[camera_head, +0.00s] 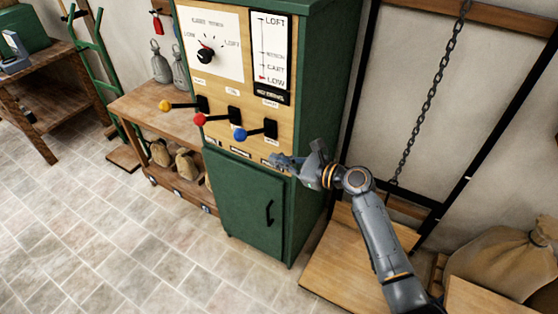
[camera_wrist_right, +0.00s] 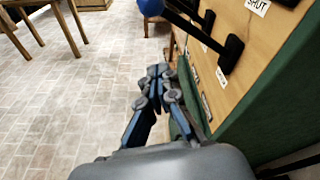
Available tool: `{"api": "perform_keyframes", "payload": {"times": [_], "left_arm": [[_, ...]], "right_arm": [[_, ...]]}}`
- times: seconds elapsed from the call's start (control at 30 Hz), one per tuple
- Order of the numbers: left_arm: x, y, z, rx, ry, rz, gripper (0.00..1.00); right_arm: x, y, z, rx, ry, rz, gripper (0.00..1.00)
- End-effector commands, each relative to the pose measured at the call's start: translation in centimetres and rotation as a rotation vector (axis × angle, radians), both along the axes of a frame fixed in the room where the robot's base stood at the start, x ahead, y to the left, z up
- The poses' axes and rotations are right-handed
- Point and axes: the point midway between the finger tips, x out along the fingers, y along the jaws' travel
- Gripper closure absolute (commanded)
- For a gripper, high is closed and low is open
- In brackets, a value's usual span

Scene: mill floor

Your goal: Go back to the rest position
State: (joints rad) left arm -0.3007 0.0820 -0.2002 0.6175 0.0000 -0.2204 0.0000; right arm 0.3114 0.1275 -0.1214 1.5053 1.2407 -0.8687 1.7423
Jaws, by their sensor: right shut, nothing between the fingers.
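My right gripper (camera_head: 278,160) is shut and empty in the head view, in front of the lower right part of the control cabinet's wooden panel. Its closed fingers also show in the right wrist view (camera_wrist_right: 157,85), beside the panel. The cabinet (camera_head: 258,195) is green with a door below. Its panel carries a yellow-knobbed lever (camera_head: 166,105), a red-knobbed lever (camera_head: 199,120) and a blue-knobbed lever (camera_head: 240,134). The blue knob (camera_wrist_right: 151,6) is above the fingers in the wrist view, apart from them. My left gripper is not in view.
A hoist platform (camera_head: 340,262) with a chain (camera_head: 430,100) stands right of the cabinet, near a full sack (camera_head: 500,262). A wooden bench (camera_head: 140,102) with small sacks stands to the left, beside a green hand truck (camera_head: 92,65). The tiled floor in front is clear.

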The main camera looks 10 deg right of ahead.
Motion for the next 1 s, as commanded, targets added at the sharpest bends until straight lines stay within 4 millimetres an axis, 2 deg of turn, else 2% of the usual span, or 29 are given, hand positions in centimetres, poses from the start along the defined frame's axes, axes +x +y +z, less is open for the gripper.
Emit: {"api": "perform_keyframes", "payload": {"times": [0.37, 0.47, 0.57, 0.67, 0.7, 0.77, 0.8, 0.87, 0.9, 1.0], "left_arm": [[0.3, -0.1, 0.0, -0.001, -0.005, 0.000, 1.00], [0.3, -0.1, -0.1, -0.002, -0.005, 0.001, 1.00], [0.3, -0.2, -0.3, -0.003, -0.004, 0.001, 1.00], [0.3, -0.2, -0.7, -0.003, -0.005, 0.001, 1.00], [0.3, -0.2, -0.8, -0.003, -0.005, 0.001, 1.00], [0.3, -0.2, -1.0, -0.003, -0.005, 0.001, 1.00], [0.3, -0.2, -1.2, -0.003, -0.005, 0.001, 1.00], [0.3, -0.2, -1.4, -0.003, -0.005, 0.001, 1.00], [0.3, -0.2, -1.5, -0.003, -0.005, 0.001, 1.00], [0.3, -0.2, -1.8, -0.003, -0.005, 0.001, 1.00]], "right_arm": [[0.0, 0.0, -0.1, -0.001, 0.001, 0.000, 1.00], [-0.1, -0.2, -1.6, -0.034, 0.001, -0.007, 1.00], [-0.5, -1.0, -5.9, -0.131, -0.003, -0.023, 1.00], [-1.8, -2.3, -12.5, -0.301, -0.011, -0.027, 1.00], [-2.6, -2.9, -15.4, -0.380, -0.018, -0.022, 1.00], [-4.1, -3.9, -19.8, -0.503, -0.027, 0.000, 1.00], [-5.3, -4.6, -22.6, -0.585, -0.035, 0.021, 1.00], [-7.4, -5.6, -26.6, -0.707, -0.046, 0.064, 1.00], [-9.0, -6.3, -29.2, -0.787, -0.053, 0.100, 1.00], [-13.4, -8.0, -35.3, -0.980, -0.077, 0.215, 1.00]]}}
